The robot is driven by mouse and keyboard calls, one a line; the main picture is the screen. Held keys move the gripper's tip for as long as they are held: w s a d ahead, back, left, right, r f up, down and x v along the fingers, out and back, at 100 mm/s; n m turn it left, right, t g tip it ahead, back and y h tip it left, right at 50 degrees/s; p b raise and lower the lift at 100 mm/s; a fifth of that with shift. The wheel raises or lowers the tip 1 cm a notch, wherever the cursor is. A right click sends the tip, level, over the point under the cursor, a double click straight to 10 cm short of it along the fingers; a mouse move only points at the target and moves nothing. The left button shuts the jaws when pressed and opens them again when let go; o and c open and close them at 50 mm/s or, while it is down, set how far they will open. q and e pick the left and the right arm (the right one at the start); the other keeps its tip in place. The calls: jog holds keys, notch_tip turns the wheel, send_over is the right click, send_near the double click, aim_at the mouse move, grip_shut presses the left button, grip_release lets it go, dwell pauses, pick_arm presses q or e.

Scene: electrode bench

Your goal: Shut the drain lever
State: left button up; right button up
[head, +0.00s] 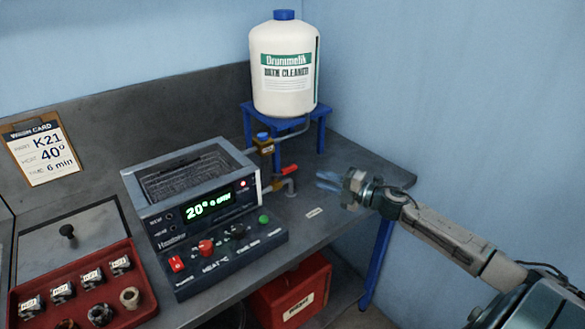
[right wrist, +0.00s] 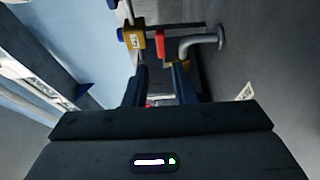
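The drain lever (head: 289,169) is a red handle on a brass valve at the bath's right side, above a grey bent outlet pipe (head: 290,182). In the head view it points right, roughly along the pipe. In the right wrist view the red lever (right wrist: 160,42) shows ahead of the fingertips, near the gap between them. My right gripper (head: 324,181) is to the right of the lever and apart from it. Its two dark fingers (right wrist: 159,80) are spread with nothing held. My left gripper is not in view.
A bath unit (head: 190,185) reading 20° stands left of the valve. A white cleaner bottle (head: 284,70) sits on a blue stand (head: 321,125) behind it, with a blue-topped valve (head: 264,140) beside the lever. A red bin (head: 290,292) is below the bench.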

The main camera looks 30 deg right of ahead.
aim_at(293, 170)
jog(key=p+x, duration=0.4)
jog(key=x, duration=0.5)
jog(key=shift+w+a, duration=0.1)
jog(key=shift+w, duration=0.1)
jog(key=shift+w+a, duration=0.15)
jog(key=shift+w, duration=0.2)
jog(key=shift+f, duration=0.1)
grip_shut()
